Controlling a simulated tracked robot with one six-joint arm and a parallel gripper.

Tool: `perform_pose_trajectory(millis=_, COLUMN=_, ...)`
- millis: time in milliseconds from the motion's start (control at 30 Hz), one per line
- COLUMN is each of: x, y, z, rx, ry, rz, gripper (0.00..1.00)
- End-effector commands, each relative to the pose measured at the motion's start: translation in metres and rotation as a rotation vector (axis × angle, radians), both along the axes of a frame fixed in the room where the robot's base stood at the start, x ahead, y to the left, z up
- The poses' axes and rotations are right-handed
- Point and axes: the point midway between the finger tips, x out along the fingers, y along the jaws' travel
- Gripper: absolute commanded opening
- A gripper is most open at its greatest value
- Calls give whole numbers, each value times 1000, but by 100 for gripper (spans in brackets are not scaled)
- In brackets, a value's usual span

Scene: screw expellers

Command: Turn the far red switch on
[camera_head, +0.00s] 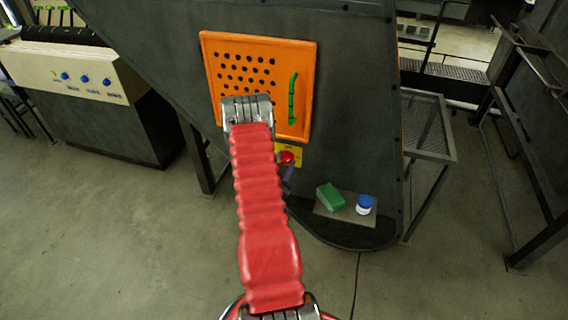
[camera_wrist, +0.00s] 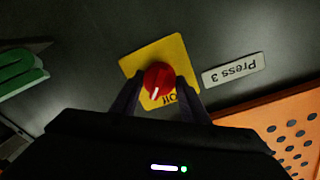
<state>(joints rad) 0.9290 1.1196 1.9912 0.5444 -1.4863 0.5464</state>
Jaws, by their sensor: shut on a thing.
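The red switch (camera_wrist: 158,77) is a round knob on a yellow plate (camera_wrist: 172,49) on the dark machine wall. Its white mark points down in the wrist view, toward partly covered lettering on the plate. My gripper (camera_wrist: 157,88) has one dark finger on each side of the knob and is shut on it. In the head view the red switch (camera_head: 286,157) and part of its yellow plate (camera_head: 294,149) show just right of my red arm. The arm hides most of my gripper there.
A "Press 3" label (camera_wrist: 233,70) sits beside the plate, upside down in the wrist view. An orange perforated panel (camera_head: 259,49) with a green handle (camera_head: 293,98) is above the switch.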

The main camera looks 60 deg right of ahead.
Motion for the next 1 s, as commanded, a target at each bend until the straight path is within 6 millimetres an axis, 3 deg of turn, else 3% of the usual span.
perform_pose_trajectory(millis=600, x=-6, y=-3, z=2, rx=84, ry=-569, rz=-10, gripper=19)
perform_pose_trajectory(millis=1000, x=-7, y=-3, z=1, rx=119, ry=-788, rz=-12, gripper=19)
